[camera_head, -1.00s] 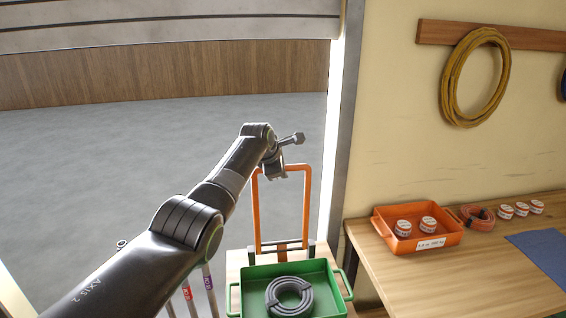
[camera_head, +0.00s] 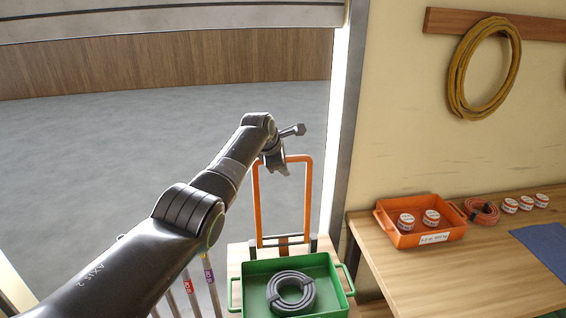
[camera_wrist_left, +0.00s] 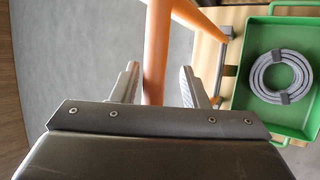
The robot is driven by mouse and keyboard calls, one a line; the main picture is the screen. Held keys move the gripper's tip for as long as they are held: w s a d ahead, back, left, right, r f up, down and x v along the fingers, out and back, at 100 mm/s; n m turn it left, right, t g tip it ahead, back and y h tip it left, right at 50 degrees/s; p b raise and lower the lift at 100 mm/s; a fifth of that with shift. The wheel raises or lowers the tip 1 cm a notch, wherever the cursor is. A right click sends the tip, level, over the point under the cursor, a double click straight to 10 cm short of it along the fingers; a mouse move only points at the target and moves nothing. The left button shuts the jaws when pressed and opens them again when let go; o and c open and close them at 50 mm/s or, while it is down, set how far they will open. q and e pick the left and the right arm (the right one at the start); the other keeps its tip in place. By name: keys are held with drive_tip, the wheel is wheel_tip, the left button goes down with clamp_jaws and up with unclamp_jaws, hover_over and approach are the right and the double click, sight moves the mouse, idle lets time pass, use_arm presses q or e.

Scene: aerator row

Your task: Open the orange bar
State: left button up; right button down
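The orange bar (camera_head: 308,200) is an upright, upside-down U-shaped frame behind the green tray in the head view. My left gripper (camera_head: 275,168) is at its top left, with the bar's left corner partly hidden behind it. In the left wrist view, the orange bar (camera_wrist_left: 157,60) passes between the two fingers of my left gripper (camera_wrist_left: 160,80). The fingers stand apart, with a narrow gap visible on each side of the bar. My right gripper is in neither view.
A green tray (camera_head: 240,270) with a coiled grey hose (camera_head: 291,291) stands just in front of the bar. On the right, a wooden bench (camera_head: 430,285) holds an orange tray (camera_head: 392,234) with white-and-red tins. A door post (camera_head: 345,130) rises right of the bar.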

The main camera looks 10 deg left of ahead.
use_arm(q)
drive_tip(key=shift+r, duration=0.15)
drive_tip(key=shift+s+r, duration=0.15)
drive_tip(key=b+v, duration=0.7)
drive_tip(key=v, duration=1)
drive_tip(key=shift+b, duration=0.35)
